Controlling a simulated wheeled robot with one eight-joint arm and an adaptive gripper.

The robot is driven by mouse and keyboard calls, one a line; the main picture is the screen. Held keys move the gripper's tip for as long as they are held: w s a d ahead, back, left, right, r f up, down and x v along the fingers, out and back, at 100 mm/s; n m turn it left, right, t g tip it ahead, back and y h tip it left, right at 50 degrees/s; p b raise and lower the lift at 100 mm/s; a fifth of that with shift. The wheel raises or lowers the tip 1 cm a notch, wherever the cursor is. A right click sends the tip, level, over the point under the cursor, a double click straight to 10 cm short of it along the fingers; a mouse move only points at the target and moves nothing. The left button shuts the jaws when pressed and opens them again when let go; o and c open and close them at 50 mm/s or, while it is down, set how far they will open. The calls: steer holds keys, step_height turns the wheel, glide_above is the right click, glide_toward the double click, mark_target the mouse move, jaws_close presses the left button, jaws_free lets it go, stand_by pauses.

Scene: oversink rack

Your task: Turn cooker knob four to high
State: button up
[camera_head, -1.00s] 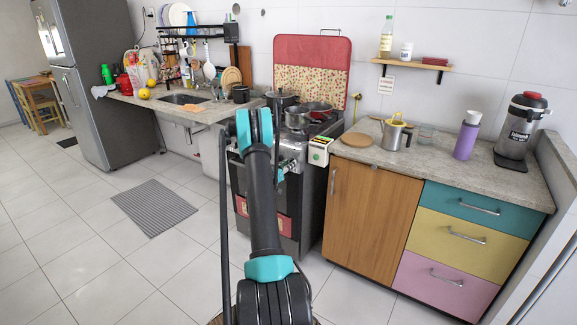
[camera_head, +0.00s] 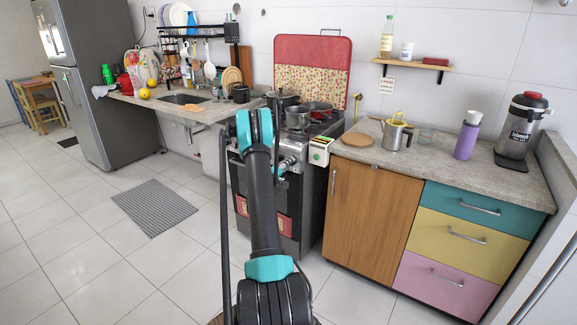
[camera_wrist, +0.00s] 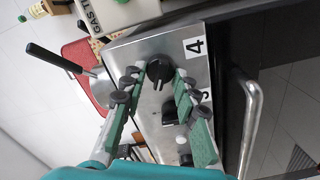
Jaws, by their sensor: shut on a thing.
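Knob four (camera_wrist: 159,71) is a black round knob on the steel front panel (camera_wrist: 140,55) of the cooker, next to a printed "4" label (camera_wrist: 195,46) in the wrist view. My gripper (camera_wrist: 158,75) has its green fingers on both sides of this knob and is shut on it. The knob's setting is hard to read. In the head view the cooker (camera_head: 312,200) stands left of the wooden cabinet, and my arm hides part of its front.
Another black knob (camera_wrist: 170,112) sits close below knob four in the wrist view. A pan handle (camera_wrist: 55,60) sticks out over the cooker's edge, and the oven door handle (camera_wrist: 250,125) runs alongside. Pots (camera_head: 297,117) stand on the hob.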

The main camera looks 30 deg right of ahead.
steer(key=shift+a+f+n, duration=0.1)
steer(key=shift+n, duration=0.5)
steer(key=o, duration=1.1)
steer(key=shift+a, duration=0.1)
steer(key=v, duration=0.7)
steer(key=shift+s+a, duration=0.1)
